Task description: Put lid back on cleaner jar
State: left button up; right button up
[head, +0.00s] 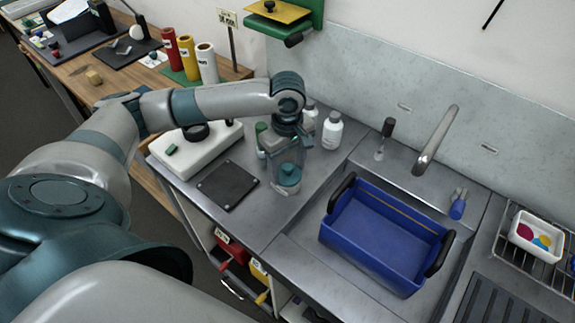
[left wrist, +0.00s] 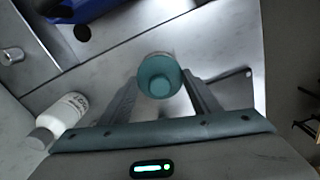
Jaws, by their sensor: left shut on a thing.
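A teal lid with a round knob (head: 289,177) is held at my left gripper (head: 288,168), over the steel counter to the left of the sink. In the left wrist view the lid (left wrist: 160,77) sits between the two fingers of my left gripper (left wrist: 161,84), which is shut on it. A pale round rim of the jar (left wrist: 157,56) shows just past the lid. The jar is mostly hidden by the lid and gripper, and I cannot tell whether the lid is seated on it. My right gripper is out of view.
A dark square mat (head: 228,186) lies left of the lid. White bottles (head: 332,131) stand behind the gripper, and a white balance-like device (head: 196,146) is at the left. A blue tub (head: 385,232) with black handles stands in the sink, below the faucet (head: 436,140).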

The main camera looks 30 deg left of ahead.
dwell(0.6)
pick_arm(q)
jog(key=shift+p, duration=0.85)
dwell(0.4)
dwell(0.3)
jog(key=o, duration=1.7)
jog(key=shift+c, duration=0.2)
jog(key=shift+r, duration=0.1)
jog(key=shift+r+p, duration=2.3)
jog(key=shift+p, duration=1.15)
jog(key=shift+r, duration=1.05)
